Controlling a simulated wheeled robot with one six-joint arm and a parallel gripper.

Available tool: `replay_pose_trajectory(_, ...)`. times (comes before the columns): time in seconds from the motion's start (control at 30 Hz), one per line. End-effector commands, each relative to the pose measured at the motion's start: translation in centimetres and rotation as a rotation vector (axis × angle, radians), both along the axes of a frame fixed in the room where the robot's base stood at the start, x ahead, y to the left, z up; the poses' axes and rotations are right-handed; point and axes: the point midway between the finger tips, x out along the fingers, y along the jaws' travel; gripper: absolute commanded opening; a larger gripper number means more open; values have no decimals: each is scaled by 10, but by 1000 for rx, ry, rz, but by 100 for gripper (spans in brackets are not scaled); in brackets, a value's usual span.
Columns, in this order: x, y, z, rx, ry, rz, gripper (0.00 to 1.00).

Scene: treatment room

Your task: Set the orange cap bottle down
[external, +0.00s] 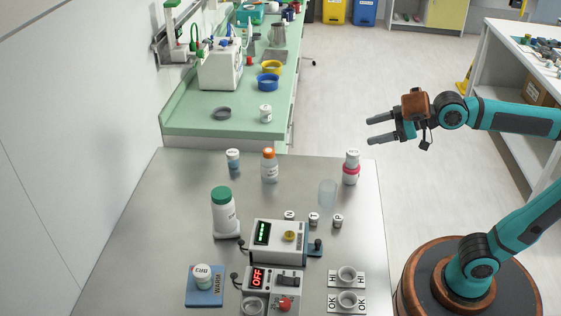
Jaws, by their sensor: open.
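The orange cap bottle (269,167) stands upright near the far edge of the metal table (160,215). It is white with an orange cap and a label, and nothing holds it. My gripper (372,131) is open and empty, with its fingers pointing left. In the picture it is above and right of the table's far right corner, well to the right of the orange cap bottle and apart from it.
Two devices (278,242) occupy the front. A green counter (190,122) adjoins behind. The table's left side is clear.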

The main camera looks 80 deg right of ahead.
Motion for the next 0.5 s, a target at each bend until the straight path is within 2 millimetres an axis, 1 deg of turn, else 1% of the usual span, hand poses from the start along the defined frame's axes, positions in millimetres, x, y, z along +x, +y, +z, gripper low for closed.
replay_pose_trajectory(0.03, -17, 4, 1, 1, -37, 4, 75)
replay_pose_trajectory(0.3, -89, 21, -1, 17, -225, 26, 75)
replay_pose_trajectory(0.4, -111, 26, -4, 25, -286, 34, 75)
replay_pose_trajectory(0.5, -128, 29, -7, 29, -332, 41, 75)
